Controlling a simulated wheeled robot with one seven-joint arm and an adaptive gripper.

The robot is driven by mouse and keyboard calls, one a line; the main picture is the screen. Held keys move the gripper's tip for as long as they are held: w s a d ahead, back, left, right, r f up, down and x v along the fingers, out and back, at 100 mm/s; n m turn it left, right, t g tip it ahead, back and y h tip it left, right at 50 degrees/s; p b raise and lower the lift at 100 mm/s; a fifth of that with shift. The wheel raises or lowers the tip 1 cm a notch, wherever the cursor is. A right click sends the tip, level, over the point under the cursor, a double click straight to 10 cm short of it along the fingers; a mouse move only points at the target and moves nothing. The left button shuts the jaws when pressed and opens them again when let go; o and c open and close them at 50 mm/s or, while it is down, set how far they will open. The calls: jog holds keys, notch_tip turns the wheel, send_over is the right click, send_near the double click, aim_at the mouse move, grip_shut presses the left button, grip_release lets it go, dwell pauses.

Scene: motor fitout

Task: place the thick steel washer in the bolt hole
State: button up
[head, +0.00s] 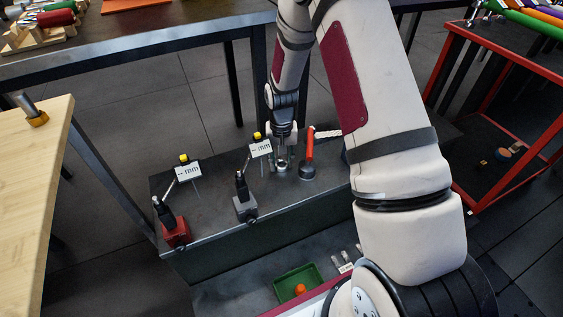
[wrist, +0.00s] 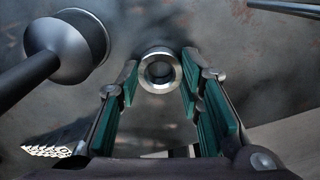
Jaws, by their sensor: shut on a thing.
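The thick steel washer (wrist: 147,77) is a shiny ring between the fingertips of my gripper (wrist: 160,80) in the wrist view. My gripper is shut on it, with a green-padded finger on each side. In the head view my gripper (head: 283,150) points down over the dark metal bench top, with a small steel piece (head: 282,166) at its tips. The washer's opening looks dark inside. I cannot tell whether the washer touches the surface below, and I cannot make out a separate bolt hole.
A red-handled tool with a round base (head: 307,168) stands close right of my gripper; its round base (wrist: 75,48) is upper left in the wrist view. Gauge stands with grey (head: 245,207) and red bases (head: 176,232) stand left. A green tray (head: 298,284) lies lower, in front.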

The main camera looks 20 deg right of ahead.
jog(key=o, duration=1.2)
jog(key=shift+f, duration=0.1)
notch_tip(320, 180, up, 12)
jog(key=p, duration=0.3)
jog(key=shift+f+p, duration=0.2)
jog(key=shift+p, duration=0.15)
jog(key=shift+o, duration=0.4)
jog(key=shift+r, duration=0.25)
jog(key=shift+a+r, duration=0.1)
jog(key=shift+r, duration=0.05)
